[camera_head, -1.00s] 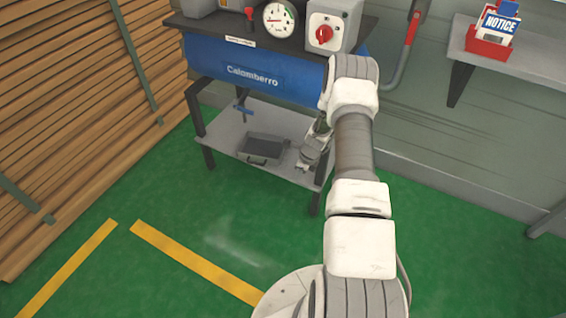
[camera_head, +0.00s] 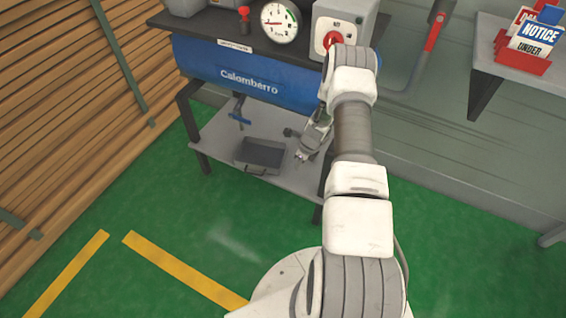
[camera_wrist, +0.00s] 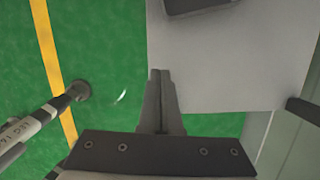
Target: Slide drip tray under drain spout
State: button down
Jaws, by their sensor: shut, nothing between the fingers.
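The dark grey drip tray (camera_head: 260,154) lies on the grey lower shelf near its front edge, and part of it shows at the top of the wrist view (camera_wrist: 197,5). The drain spout is a tap with a blue handle (camera_head: 240,118), under the tank and behind and slightly left of the tray. My gripper (camera_head: 301,157) is low over the shelf, to the right of the tray and apart from it. In the wrist view its fingers (camera_wrist: 160,72) are together with nothing between them, near the shelf's edge.
The blue tank (camera_head: 250,80) and dark bench top hang over the lower shelf (camera_head: 220,140). Dark legs (camera_head: 188,110) bound the shelf. Stacked planks (camera_head: 60,120) stand at the left. The green floor in front is clear.

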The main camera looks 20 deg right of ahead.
jog(key=b+x, duration=0.1)
jog(key=x, duration=0.2)
jog(key=b+x, duration=0.2)
jog(key=x, duration=0.2)
jog(key=b+x, duration=0.1)
jog(key=x, duration=0.2)
jog(key=shift+w+d+f, duration=0.1)
jog(key=shift+w, duration=0.2)
jog(key=w+b, duration=0.1)
jog(key=w+a, duration=0.1)
jog(key=w, duration=0.1)
jog(key=shift+a+b, duration=0.35)
jog(key=shift+w+a, duration=0.2)
jog(key=shift+w, duration=0.1)
jog(key=shift+r, duration=0.2)
